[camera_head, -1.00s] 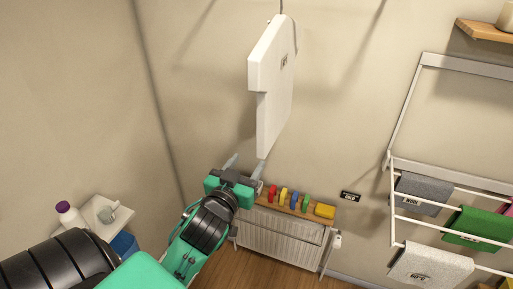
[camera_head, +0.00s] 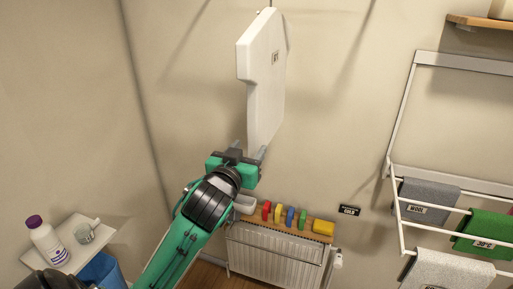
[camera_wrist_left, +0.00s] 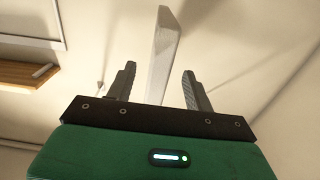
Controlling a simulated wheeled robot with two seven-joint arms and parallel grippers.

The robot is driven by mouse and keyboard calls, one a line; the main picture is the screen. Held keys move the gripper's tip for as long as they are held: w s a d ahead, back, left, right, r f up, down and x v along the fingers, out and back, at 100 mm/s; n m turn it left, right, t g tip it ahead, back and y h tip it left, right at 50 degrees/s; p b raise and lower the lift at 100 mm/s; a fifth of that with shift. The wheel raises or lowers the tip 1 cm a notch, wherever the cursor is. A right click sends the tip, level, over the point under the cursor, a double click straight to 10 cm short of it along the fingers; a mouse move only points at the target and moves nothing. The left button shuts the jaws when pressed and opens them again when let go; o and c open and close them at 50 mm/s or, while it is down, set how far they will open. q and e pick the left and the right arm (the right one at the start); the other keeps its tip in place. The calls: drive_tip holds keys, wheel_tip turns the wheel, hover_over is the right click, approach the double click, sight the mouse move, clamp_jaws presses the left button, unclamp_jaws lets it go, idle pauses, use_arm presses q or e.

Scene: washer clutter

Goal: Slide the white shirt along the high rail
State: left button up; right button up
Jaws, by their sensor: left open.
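The white shirt (camera_head: 264,75) is a flat, stiff-looking white shape with a small dark label, hanging upright in the upper middle of the head view. Its top runs to the upper edge of the frame, and the high rail is out of view. My left gripper (camera_head: 250,150) is just below and at the shirt's lower end, fingers pointing up. In the left wrist view the shirt's narrow edge (camera_wrist_left: 162,55) stands between the two open fingers (camera_wrist_left: 158,90), with a gap on each side. The right gripper is not in view.
A radiator (camera_head: 275,252) with a wooden shelf of coloured pegs is below the gripper. A drying rack (camera_head: 407,130) with grey, green and white cloths is at right. A small white shelf (camera_head: 88,240) with a bottle (camera_head: 46,240) is at lower left. Wall around the shirt is clear.

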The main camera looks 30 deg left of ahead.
sight(252, 143)
use_arm(q)
drive_tip(key=shift+w+a+f+b, duration=0.25)
drive_tip(key=shift+w+b, duration=0.35)
drive_tip(key=shift+b, duration=1.6)
drive_tip(key=x, duration=0.1)
drive_tip(key=p+x, duration=0.1)
drive_tip(key=x, duration=0.1)
drive_tip(key=p+x, duration=0.1)
drive_tip(key=shift+w+r, duration=0.35)
drive_tip(key=shift+w, duration=0.05)
drive_tip(key=shift+w+a, duration=0.1)
drive_tip(key=shift+w, duration=0.25)
drive_tip(key=shift+f, duration=0.1)
clamp_jaws()
drive_tip(key=s+a, duration=0.2)
drive_tip(key=a, duration=0.7)
drive_tip(key=s+a, duration=0.2)
drive_tip(key=a, duration=0.8)
drive_tip(key=shift+s+a, duration=0.2)
drive_tip(key=shift+s, duration=0.15)
